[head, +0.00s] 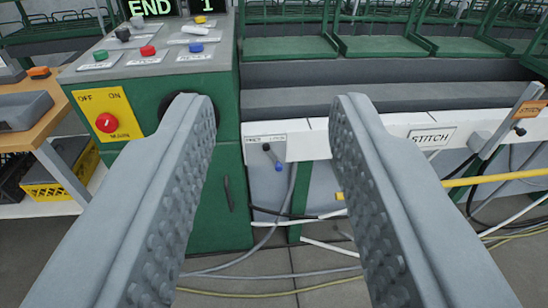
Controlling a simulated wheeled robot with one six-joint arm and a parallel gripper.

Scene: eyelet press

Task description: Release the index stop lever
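My gripper (272,112) is open and empty, its two grey studded fingers spread wide on either side of the view's middle. Between and beyond the fingers, a small lever with a dark pivot and a blue tip (272,158) hangs down and to the right on the white rail. A small label above it is too fine to read surely. Further right, a flat grey lever (497,122) with an orange tag and a black knob leans up to the right beside a "STITCH" label (432,137). I cannot tell for sure which one is the index stop lever. No finger visibly touches either.
A green cabinet (229,130) stands left, with coloured buttons on top, a display reading "END" and "1", and a yellow switch plate (107,112) with a red knob. A wooden bench (40,108) is far left. Cables and a yellow bar (500,177) run below the rail.

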